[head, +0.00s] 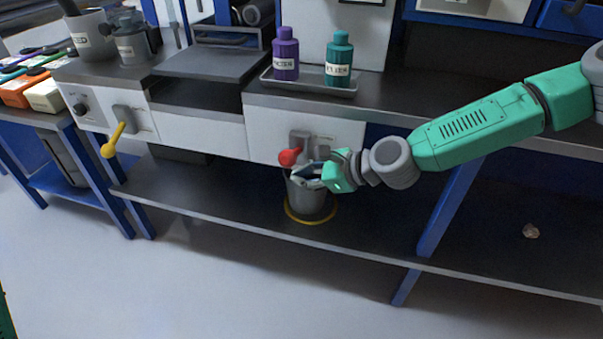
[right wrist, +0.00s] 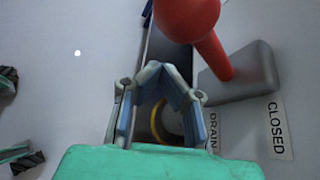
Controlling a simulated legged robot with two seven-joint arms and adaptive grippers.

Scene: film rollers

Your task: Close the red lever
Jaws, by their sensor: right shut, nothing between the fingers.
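The red lever (head: 290,157) sticks out from a grey mount on the white cabinet front. Its round red knob (right wrist: 187,14) and shaft show large in the right wrist view, joined to the grey mount (right wrist: 240,74). A CLOSED label (right wrist: 278,128) and a DRAIN label (right wrist: 213,133) are beside the mount. My right gripper (head: 308,174) is shut and empty, just right of and below the knob. In the right wrist view its fingertips (right wrist: 166,72) meet below the knob, with a visible gap to it.
A grey bucket (head: 311,204) stands on the lower shelf in a yellow ring, under the lever. A yellow lever (head: 112,141) is on the cabinet to the left. Purple (head: 285,56) and teal (head: 339,60) bottles stand on a tray above.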

